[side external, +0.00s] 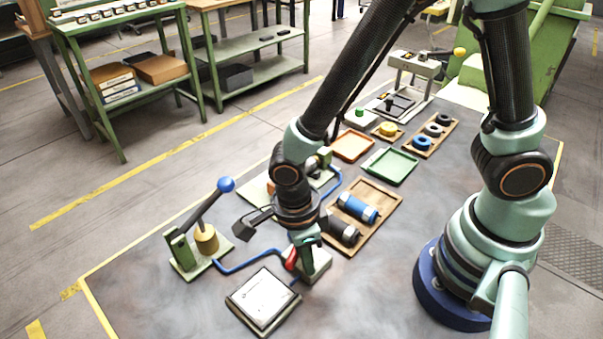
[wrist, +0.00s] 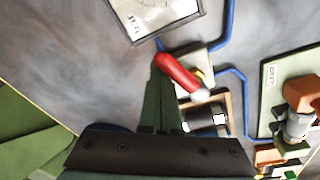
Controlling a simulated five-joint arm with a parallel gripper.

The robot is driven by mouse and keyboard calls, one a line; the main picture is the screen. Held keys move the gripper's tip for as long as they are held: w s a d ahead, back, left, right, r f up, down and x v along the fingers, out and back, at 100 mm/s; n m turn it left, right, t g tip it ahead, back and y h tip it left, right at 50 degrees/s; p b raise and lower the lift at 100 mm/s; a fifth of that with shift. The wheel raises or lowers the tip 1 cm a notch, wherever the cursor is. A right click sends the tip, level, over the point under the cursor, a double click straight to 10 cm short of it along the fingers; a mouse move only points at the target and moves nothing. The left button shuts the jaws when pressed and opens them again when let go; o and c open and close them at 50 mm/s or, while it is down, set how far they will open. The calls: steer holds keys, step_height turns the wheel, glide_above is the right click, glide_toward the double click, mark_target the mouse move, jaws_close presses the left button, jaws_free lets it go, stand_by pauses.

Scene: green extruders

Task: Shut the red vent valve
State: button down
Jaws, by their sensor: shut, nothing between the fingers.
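The red vent valve handle (side external: 291,258) sits at a pale green block (side external: 318,265) near the front of the bench. In the wrist view the red handle (wrist: 178,75) slants from upper left to lower right, with a silver end at its lower right. The block (wrist: 203,62) lies under and beside it. My gripper (side external: 306,262) points down at the valve, its fingers shut and empty. In the wrist view the fingertips of my gripper (wrist: 158,68) lie against or just left of the handle's upper-left end; I cannot tell whether they touch. My fingers partly hide the block in the side view.
A white-faced gauge (side external: 263,299) stands in front of the valve. A hand pump with a blue-knobbed lever (side external: 208,208) is to the left, joined by a blue tube (side external: 245,262). A wooden tray (side external: 376,222) with blue and dark cylinders lies behind. Bare bench (side external: 365,290) is free to the right.

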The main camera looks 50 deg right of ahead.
steer(key=shift+w+a, duration=0.1)
steer(key=shift+a, duration=0.05)
steer(key=shift+w+a, duration=0.35)
steer(key=shift+a, duration=0.05)
stand_by(0.4)
steer(key=shift+r, duration=0.15)
steer(key=shift+s+d+r, duration=0.25)
steer(key=shift+d+r, duration=0.05)
steer(key=shift+r, duration=0.15)
step_height(320, 180, up, 7)
stand_by(0.5)
